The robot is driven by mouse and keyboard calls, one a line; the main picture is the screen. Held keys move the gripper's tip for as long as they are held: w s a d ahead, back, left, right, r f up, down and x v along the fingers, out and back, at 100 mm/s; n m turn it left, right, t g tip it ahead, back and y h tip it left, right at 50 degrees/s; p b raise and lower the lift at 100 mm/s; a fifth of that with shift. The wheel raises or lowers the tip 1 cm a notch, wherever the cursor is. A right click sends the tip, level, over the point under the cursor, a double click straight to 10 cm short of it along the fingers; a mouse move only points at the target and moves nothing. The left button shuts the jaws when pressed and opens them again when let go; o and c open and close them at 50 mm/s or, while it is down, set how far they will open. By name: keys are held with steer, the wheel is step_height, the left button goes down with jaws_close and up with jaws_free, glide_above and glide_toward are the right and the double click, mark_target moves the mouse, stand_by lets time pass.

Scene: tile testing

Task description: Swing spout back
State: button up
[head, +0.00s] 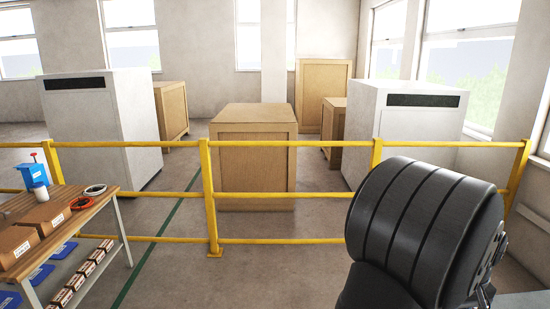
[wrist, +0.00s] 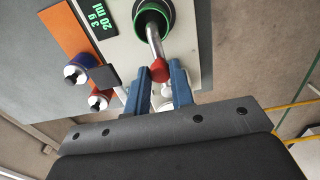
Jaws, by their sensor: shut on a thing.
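In the wrist view, the spout (wrist: 154,42) is a bent metal tube with a red tip (wrist: 159,70). It comes out of a dark round opening with a green ring (wrist: 166,10) on a pale panel (wrist: 187,30). My gripper (wrist: 159,76) has two blue fingers, one on each side of the red tip, and is shut on the spout's end. The contact itself is partly hidden. My gripper and the spout do not show in the head view.
A display (wrist: 101,22) beside the spout reads "3 g" and "20 ml". Two knobs, one blue-rimmed (wrist: 75,73) and one red-rimmed (wrist: 98,102), stick out to the left. In the head view, a yellow railing (head: 290,144) crosses the room and a wooden bench (head: 90,215) stands left.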

steer(key=shift+w+a, duration=0.1)
steer(key=shift+a, duration=0.7)
steer(key=shift+w+a, duration=0.25)
steer(key=shift+a, duration=0.3)
steer(key=shift+w+a, duration=0.4)
steer(key=shift+a, duration=0.15)
steer(key=shift+w, duration=0.1)
stand_by(0.3)
steer(key=shift+w+a, duration=0.35)
steer(key=shift+w, duration=0.1)
